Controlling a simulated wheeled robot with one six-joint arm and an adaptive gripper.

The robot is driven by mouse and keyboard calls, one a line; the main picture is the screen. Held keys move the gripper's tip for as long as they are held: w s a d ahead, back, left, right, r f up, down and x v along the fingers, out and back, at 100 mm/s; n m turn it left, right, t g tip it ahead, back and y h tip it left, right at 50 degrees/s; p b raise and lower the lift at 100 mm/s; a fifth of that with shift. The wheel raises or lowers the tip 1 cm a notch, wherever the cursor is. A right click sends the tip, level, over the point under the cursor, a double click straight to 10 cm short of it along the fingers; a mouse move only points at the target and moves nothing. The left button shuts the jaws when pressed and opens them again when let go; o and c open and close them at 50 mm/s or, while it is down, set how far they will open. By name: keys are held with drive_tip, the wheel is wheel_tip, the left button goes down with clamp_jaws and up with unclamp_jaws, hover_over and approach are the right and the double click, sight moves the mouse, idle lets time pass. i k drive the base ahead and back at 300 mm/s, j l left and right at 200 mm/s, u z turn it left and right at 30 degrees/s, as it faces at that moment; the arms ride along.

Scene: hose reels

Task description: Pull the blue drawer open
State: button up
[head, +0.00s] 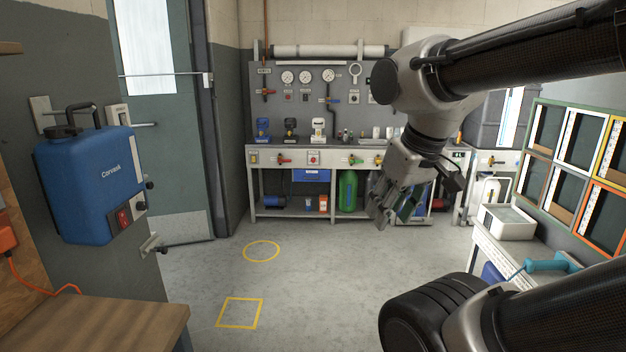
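A blue drawer-like front (311,175) with a pale label sits under the top of the back workbench, left of a green bottle. It looks closed, though it is small and far off. A second blue patch (490,272) shows below the right-hand table, partly hidden by my arm; I cannot tell whether it is a drawer. My gripper (394,217) hangs fingers down in front of the back workbench, right of the blue front and apart from it. Its fingers look spread, with nothing visible held.
The back workbench (258,158) carries valves and small bottles. The right-hand table holds a white tray (509,222) and a teal tool (552,265). A blue container (90,185) hangs at left above a wooden top (110,320). Floor with yellow markings (262,251) is clear.

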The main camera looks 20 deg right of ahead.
sight(317, 175)
drive_tip(key=i+l+z, duration=0.8)
drive_tip(key=i, duration=0.6)
drive_tip(key=i+j+z, duration=0.15)
drive_tip(key=i+z, duration=0.15)
drive_tip(key=i, duration=0.6)
drive_tip(key=i+l+u, duration=0.1)
drive_tip(key=i, duration=0.8)
drive_tip(key=i+l+u, duration=0.1)
drive_tip(key=i, duration=0.8)
drive_tip(key=i+l+u, duration=0.15)
drive_tip(key=i+u, duration=0.25)
drive_tip(key=i+l+u, duration=0.8)
drive_tip(key=j, duration=0.1)
